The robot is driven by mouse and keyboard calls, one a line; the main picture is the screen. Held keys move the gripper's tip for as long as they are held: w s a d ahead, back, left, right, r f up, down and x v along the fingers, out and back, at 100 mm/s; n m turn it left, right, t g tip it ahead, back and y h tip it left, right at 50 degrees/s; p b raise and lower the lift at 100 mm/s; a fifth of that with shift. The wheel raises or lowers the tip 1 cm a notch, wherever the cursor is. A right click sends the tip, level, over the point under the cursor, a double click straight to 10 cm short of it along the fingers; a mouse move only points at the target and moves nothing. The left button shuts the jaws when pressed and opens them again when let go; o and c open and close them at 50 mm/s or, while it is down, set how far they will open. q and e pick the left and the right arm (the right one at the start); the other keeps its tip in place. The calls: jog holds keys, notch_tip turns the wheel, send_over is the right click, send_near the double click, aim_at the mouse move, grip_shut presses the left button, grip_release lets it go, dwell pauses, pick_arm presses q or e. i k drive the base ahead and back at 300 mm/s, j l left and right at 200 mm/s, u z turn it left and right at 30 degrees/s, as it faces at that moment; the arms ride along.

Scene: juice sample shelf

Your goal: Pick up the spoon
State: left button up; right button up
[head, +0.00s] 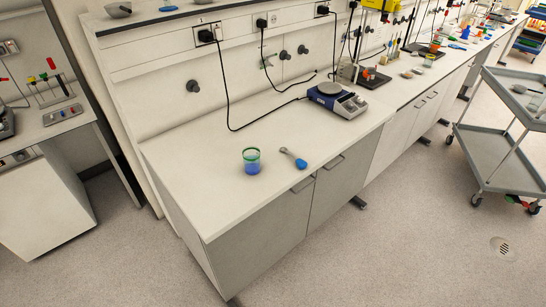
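The spoon (293,158) lies flat on the white bench top (206,150), near its front edge. It has a blue end toward the front and a paler end toward the back. Just left of it, apart from it, stands a small cup (251,161) with a green rim and blue lower part. Neither of my grippers shows in the head view.
A blue-and-grey device with a round plate (336,98) stands farther right on the bench, with black cables behind it. A grey cart (500,150) stands on the floor at right. Another bench (48,180) is at left.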

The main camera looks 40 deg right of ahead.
aim_at(301, 165)
jog(key=l+u, duration=0.25)
jog(key=u, duration=0.15)
jog(key=l+u, duration=0.2)
jog(key=u, duration=0.2)
jog(key=l+u, duration=0.25)
jog(key=u, duration=0.15)
jog(key=l+u, duration=0.2)
jog(key=u, duration=0.2)
jog(key=k, duration=0.05)
